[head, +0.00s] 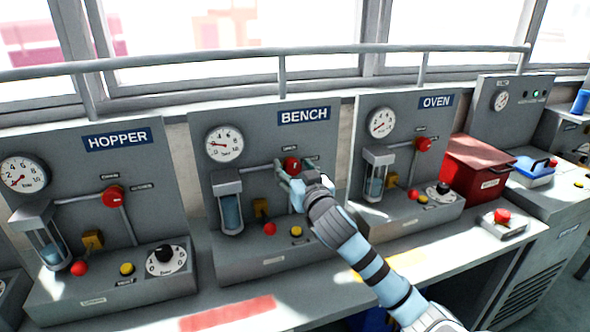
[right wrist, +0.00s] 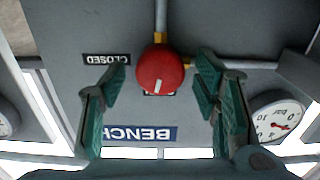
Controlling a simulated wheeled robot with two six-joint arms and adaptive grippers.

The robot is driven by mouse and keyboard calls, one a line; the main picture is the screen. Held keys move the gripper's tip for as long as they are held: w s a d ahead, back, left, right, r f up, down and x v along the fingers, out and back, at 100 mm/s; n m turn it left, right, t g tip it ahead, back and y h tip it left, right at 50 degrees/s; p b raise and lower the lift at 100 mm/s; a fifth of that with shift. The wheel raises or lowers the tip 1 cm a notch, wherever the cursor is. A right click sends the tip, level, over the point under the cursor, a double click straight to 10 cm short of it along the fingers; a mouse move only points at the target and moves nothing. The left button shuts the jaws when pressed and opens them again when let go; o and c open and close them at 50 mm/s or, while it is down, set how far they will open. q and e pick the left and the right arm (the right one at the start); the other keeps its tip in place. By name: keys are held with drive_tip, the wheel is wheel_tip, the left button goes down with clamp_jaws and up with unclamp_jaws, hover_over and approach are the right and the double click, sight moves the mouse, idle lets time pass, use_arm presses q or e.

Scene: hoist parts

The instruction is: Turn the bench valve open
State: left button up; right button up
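The bench valve is a red round knob (head: 292,164) on the grey panel under the BENCH sign (head: 304,116). In the right wrist view, which is upside down, the knob (right wrist: 160,70) shows a short white mark. A CLOSED label (right wrist: 107,59) sits beside it, and another label is mostly hidden by the knob. My right gripper (head: 293,177) is at the panel, its green fingers open on either side of the knob, with visible gaps in the wrist view. It hides the lower part of the bench panel's pipes in the head view. My left gripper is not in view.
The HOPPER panel (head: 78,188) and OVEN panel (head: 383,107) flank the bench panel with similar red knobs. A bench gauge (head: 225,144) and glass cylinder (head: 231,211) stand left of the valve. A red box (head: 470,170) and red button (head: 502,216) are to the right.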

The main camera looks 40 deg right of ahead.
drive_tip(key=c, duration=1.1)
drive_tip(key=shift+r+n+p, duration=0.25)
drive_tip(key=shift+n+p, duration=0.35)
drive_tip(key=shift+p, duration=0.5)
drive_tip(key=shift+n+p, duration=0.4)
drive_tip(key=shift+f, duration=0.25)
drive_tip(key=o, duration=1.1)
drive_tip(key=shift+o, duration=0.2)
drive_tip(key=shift+s+a, duration=0.1)
